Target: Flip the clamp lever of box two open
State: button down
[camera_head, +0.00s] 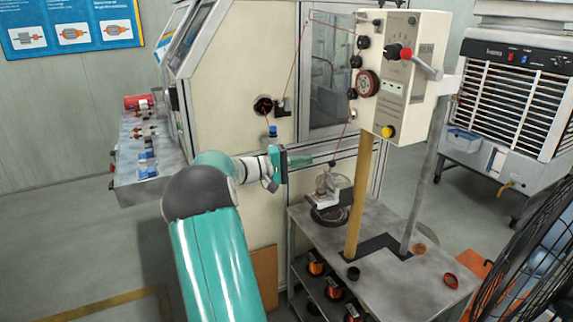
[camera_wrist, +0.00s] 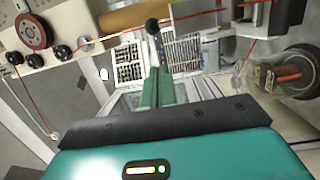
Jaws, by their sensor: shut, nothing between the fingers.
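A cream control box (camera_head: 405,80) stands on a tan post, with reels down its left side; its label is too small to read, so I cannot tell if it is box two. A lever with a red knob (camera_head: 407,53) and a grey arm sits on its front. A small black ball (camera_head: 333,163) shows above the bench, and a black ball on a short stem (camera_wrist: 152,25) shows in the wrist view. I cannot tell which part is the clamp lever. My gripper (camera_head: 311,160) is shut and empty, its fingertips (camera_wrist: 156,72) just short of the ball.
Below is a grey bench (camera_head: 390,275) with a spool in a clear cover (camera_head: 332,190). A red wire runs from the box down to the bench. A cream machine cabinet (camera_head: 235,100) stands behind my arm. A black fan (camera_head: 525,260) is at the right.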

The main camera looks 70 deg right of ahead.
jog(key=s, duration=0.4)
jog(key=shift+s+a, duration=0.1)
jog(key=shift+r, duration=0.1)
jog(key=shift+s+d+r+t+y, duration=0.1)
jog(key=shift+s+d+t+y, duration=0.1)
jog(key=shift+t+y, duration=0.3)
jog(key=shift+s+r, duration=0.1)
jog(key=d+t+y, duration=0.1)
jog(key=s+d+t, duration=0.1)
jog(key=s+d+t+y, duration=0.1)
jog(key=shift+s+d+r+n+y, duration=0.15)
jog(key=shift+s+r+n+y, duration=0.15)
jog(key=shift+n, duration=0.1)
dwell(0.3)
jog(key=shift+s+d, duration=0.1)
jog(key=shift+s, duration=0.05)
